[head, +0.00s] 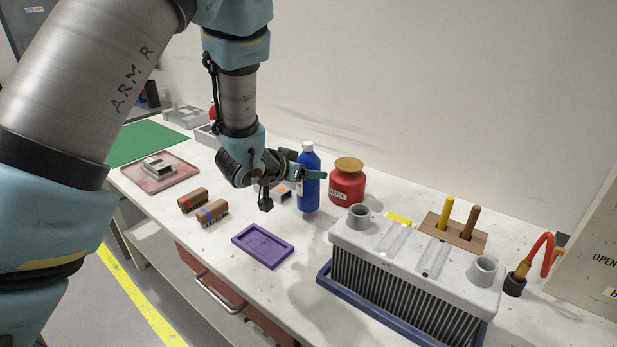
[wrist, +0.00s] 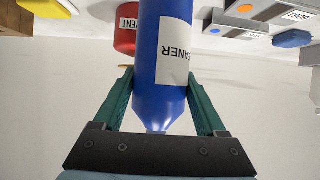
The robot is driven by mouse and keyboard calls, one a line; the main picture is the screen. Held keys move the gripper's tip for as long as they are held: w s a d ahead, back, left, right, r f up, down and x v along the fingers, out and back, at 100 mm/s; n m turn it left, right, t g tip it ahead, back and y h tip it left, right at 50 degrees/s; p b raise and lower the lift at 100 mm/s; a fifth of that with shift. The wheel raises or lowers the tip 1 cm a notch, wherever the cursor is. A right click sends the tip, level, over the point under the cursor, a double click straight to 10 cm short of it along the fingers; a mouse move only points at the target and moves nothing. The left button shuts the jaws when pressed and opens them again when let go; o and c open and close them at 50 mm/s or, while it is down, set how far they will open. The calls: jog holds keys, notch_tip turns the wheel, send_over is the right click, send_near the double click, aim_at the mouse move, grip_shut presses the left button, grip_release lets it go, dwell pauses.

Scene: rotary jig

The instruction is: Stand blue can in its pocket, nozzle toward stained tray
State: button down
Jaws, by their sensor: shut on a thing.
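The blue can (head: 309,190), with a white cap and a white label, stands upright at the back of the bench. My gripper (head: 312,175) is shut on it, with a green finger on each side. In the wrist view the blue can (wrist: 160,60) shows upside down between the fingers (wrist: 160,95), its tapered shoulder near my palm. I cannot tell which way its nozzle points or whether its base touches the bench. The pink stained tray (head: 184,171) lies at the left with a small grey device on it. A purple tray (head: 263,261) with a rectangular recess lies in front of the can.
A red pot (head: 347,188) with a tan lid stands close right of the can. A large grey ribbed unit (head: 400,262) fills the right front. Two brown rolls (head: 212,214) lie left of the purple tray. A green mat (head: 150,143) is at the far left.

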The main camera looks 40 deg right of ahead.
jog(key=shift+f, duration=1.1)
jog(key=shift+f, duration=0.2)
grip_release()
jog(key=shift+r, duration=0.2)
jog(key=b+v, duration=0.2)
jog(key=v, duration=1)
